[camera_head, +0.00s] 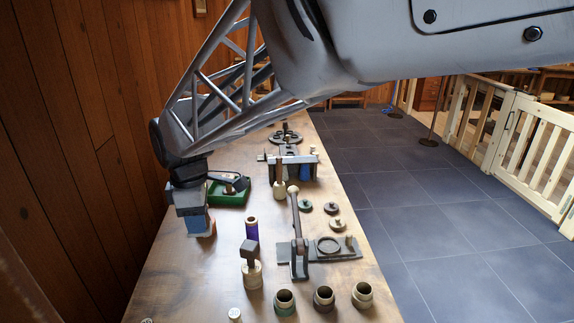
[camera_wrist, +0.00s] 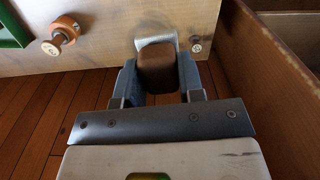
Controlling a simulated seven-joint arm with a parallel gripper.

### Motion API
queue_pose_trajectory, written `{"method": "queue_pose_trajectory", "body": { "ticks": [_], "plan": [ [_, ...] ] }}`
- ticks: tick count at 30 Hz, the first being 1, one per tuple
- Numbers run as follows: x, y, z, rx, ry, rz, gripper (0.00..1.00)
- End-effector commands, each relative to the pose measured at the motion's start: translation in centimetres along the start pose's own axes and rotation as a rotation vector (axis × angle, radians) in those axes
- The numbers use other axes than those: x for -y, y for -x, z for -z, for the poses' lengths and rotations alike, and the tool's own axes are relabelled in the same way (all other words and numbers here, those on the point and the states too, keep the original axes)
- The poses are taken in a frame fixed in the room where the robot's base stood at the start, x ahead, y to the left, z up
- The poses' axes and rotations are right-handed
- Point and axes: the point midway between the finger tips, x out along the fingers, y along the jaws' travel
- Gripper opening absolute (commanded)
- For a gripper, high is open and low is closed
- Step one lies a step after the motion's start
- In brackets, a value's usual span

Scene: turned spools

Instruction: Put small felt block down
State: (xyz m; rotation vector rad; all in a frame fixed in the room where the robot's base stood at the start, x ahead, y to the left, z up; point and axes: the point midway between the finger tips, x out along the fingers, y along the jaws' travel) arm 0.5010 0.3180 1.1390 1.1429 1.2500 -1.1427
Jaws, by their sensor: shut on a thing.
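A small brown block with rounded edges, which I take to be the felt block (camera_wrist: 157,66), is between the two fingers of my gripper (camera_wrist: 158,76) in the wrist view. The fingers are shut on it from both sides. In the head view my gripper (camera_head: 201,228) points down at the left side of the workbench (camera_head: 180,277). The block cannot be made out clearly there. In the wrist view a pale metal piece shows just behind the block. I cannot tell whether the block touches the surface below.
A green tray (camera_head: 232,196) lies just behind my gripper. A purple spool (camera_head: 252,229) and a cream bobbin with a dark block on top (camera_head: 251,272) stand to the right. A clamp-like fixture (camera_head: 299,258) and several cups are farther right. A wooden wall borders the left.

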Motion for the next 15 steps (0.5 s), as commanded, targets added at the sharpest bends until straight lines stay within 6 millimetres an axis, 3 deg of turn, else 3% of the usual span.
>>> {"method": "queue_pose_trajectory", "body": {
  "ticks": [15],
  "plan": [
    [-9.6, 0.3, -7.9, 0.0, -0.03, 0.0, 0.13]
  ]
}}
